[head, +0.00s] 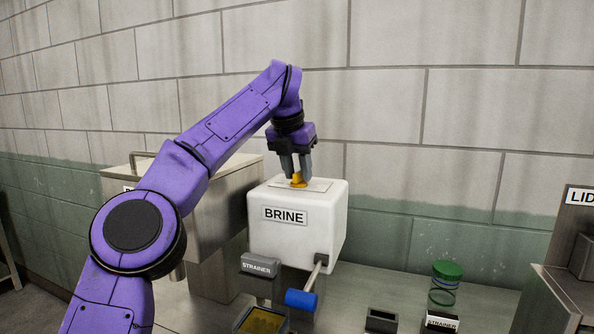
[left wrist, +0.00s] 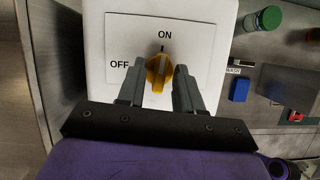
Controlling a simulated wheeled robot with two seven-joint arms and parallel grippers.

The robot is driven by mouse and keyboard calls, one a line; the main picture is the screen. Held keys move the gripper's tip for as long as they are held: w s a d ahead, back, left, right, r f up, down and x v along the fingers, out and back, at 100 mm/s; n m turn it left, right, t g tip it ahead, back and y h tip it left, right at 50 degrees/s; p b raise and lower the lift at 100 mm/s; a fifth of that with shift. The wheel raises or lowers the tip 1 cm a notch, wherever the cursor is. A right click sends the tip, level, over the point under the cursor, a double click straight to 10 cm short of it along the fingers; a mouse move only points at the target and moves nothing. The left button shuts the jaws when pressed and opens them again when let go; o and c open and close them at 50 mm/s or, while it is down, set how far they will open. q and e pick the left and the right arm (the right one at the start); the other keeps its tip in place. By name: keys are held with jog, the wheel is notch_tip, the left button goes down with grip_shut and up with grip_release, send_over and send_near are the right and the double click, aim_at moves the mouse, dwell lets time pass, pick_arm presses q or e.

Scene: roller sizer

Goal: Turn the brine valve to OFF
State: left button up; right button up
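The white brine tank (head: 290,235) has a BRINE label on its front. On its top plate (left wrist: 190,25) sits the yellow brine valve knob (head: 298,180), which also shows in the left wrist view (left wrist: 158,72). Its narrow end points toward ON, with OFF marked to the left. My left gripper (head: 295,170) reaches down over the tank top, fingers pointing at the knob. In the left wrist view its fingers (left wrist: 160,82) stand on either side of the knob, with small gaps showing, so it looks open. My right gripper is not in view.
A blue-handled lever (head: 301,299) sticks out from the tank's lower front. A grey STRAINER piece (head: 260,266) stands before the tank. A green-lidded jar (head: 446,271) stands to the right on the steel counter. A steel machine (head: 215,200) stands left, behind my arm.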

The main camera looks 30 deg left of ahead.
pick_arm(q)
grip_shut()
